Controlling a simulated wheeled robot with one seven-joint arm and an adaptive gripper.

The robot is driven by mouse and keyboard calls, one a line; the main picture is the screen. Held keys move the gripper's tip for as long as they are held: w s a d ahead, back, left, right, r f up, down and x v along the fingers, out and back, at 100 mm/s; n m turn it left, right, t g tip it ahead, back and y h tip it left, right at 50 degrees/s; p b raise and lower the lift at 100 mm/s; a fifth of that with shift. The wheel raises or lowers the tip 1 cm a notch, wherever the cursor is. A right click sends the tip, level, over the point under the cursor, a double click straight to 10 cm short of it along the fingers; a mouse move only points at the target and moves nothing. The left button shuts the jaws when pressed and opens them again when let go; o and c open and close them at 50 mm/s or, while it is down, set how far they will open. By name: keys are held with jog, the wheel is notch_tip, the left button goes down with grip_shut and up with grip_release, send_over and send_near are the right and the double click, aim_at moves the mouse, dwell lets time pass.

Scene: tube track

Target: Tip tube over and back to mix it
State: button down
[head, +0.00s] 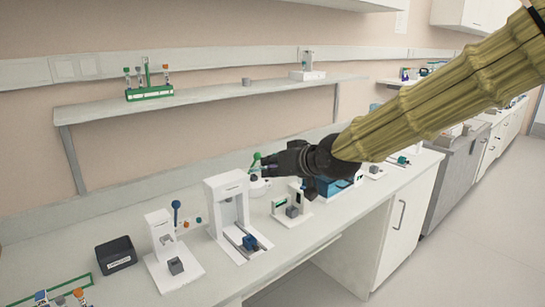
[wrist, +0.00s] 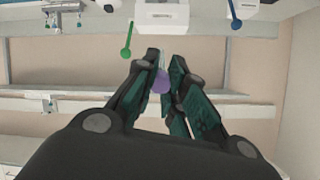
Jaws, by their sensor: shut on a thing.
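My gripper (head: 264,169) is held level above the bench, reaching left from the arm. In the wrist view my gripper (wrist: 164,62) is shut on a tube with a purple cap (wrist: 161,84). The cap sits between the fingers, and a pale, narrow body shows faintly beyond it toward the fingertips. The wrist picture is upside down, with bench devices at the top and the shelf lower down. The tube is too small in the head view to make out, and its exact tilt I cannot tell.
A white frame-like device (head: 227,199) stands left of my gripper, with a smaller white device (head: 164,238) and black box (head: 115,255) further left. A green-topped stick (wrist: 127,40) shows near the fingers. A green tube rack (head: 150,93) is on the shelf (head: 210,97).

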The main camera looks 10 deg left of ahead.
jog(key=shift+w+a+r+g+h+p, duration=0.25)
jog(key=shift+g+h+p, duration=0.35)
jog(key=shift+p, duration=1.7)
jog(key=shift+s+r+g+h+p, duration=0.1)
jog(key=shift+r+g+h+p, duration=0.35)
jog(key=shift+p, duration=1.8)
jog(key=shift+w+f+h+p, duration=0.1)
jog(key=shift+f+h+p, duration=0.05)
jog(key=shift+h+p, duration=0.25)
jog(key=p, duration=0.2)
jog(key=g+h+p, duration=0.1)
jog(key=p, duration=0.2)
jog(key=g+h+p, duration=0.1)
jog(key=p, duration=0.2)
jog(key=shift+w+a+r, duration=0.15)
jog(key=shift+a+r, duration=0.1)
jog(key=shift+r, duration=0.05)
jog(key=shift+w+f+g+h, duration=0.1)
jog(key=shift+f+g+h, duration=0.2)
jog(key=shift+g+h, duration=0.05)
jog(key=shift+w+a+r+g+h, duration=0.1)
jog(key=shift+a+g+h, duration=0.1)
jog(key=shift+g+h, duration=0.45)
jog(key=shift+w+a+f+g+h, duration=0.15)
jog(key=shift+g+h, duration=0.35)
jog(key=shift+h, duration=0.25)
jog(key=shift+w+a+r+g+h, duration=0.1)
jog(key=shift+a+r+g+h, duration=0.1)
jog(key=shift+g+h, duration=0.45)
jog(key=shift+b, duration=0.3)
